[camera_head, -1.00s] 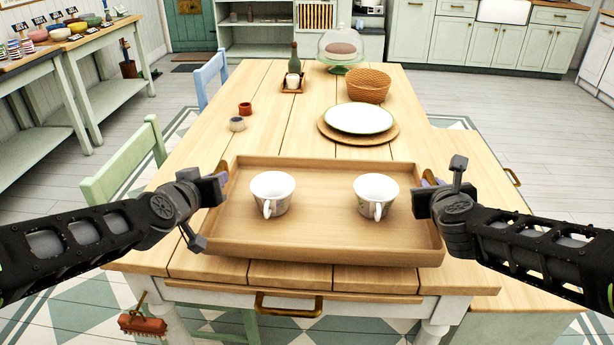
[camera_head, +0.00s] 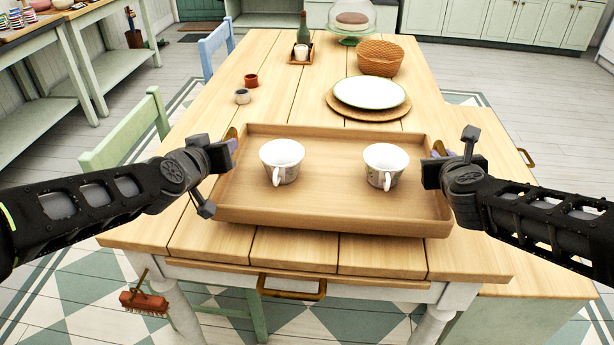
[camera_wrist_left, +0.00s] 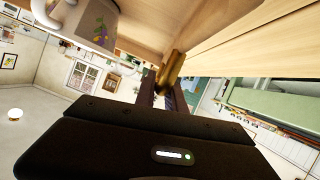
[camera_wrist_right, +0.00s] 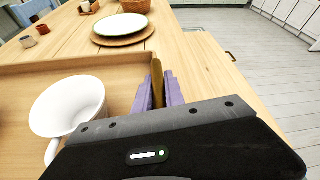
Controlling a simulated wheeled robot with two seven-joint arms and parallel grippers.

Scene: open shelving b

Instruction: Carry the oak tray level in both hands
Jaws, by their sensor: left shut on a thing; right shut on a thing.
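The oak tray (camera_head: 325,217) is a shallow rectangular tray over the near end of the wooden table, and looks about level. A left white cup (camera_head: 282,163) and a right white cup (camera_head: 385,166) stand upright in it, apart, with handles toward me. My left gripper (camera_head: 233,146) is shut on the tray's left brass handle, which shows in the left wrist view (camera_wrist_left: 172,72). My right gripper (camera_head: 437,152) is shut on the right brass handle, seen between purple fingers in the right wrist view (camera_wrist_right: 157,84). Whether the tray's underside touches the table is hidden.
Beyond the tray on the table (camera_head: 270,75) are a white plate (camera_head: 370,92) on a round mat, a wicker basket (camera_head: 380,58), two small pots and a bottle on a small stand. A green chair (camera_head: 125,140) stands at the left; a bench (camera_head: 500,150) at the right.

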